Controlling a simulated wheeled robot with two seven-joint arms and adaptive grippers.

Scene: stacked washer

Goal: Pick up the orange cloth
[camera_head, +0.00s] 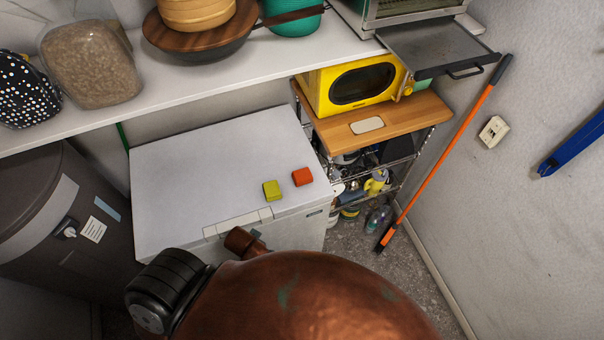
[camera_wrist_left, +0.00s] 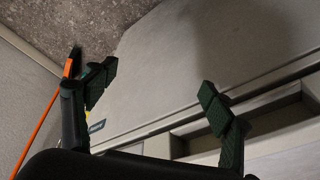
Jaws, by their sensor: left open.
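The orange cloth (camera_head: 303,176) looks like a small folded block. It lies on the white lid of a chest freezer (camera_head: 205,160), near its front right corner, in the head view. My left gripper (camera_wrist_left: 158,93) shows in the left wrist view, with its two dark green fingers wide apart and nothing between them. Behind the fingers is a pale surface with a recessed edge, seemingly the freezer's front. The cloth is not visible in the wrist view, so its exact distance from the gripper cannot be told. My right gripper is not in view.
A yellow-green block (camera_head: 272,190) lies just left of the orange cloth. A yellow microwave (camera_head: 362,84) stands on a wooden-topped rack (camera_head: 420,112) at right. An orange pole (camera_head: 450,145) leans against the wall. A large copper-coloured rounded shape (camera_head: 310,300) covers the bottom of the head view.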

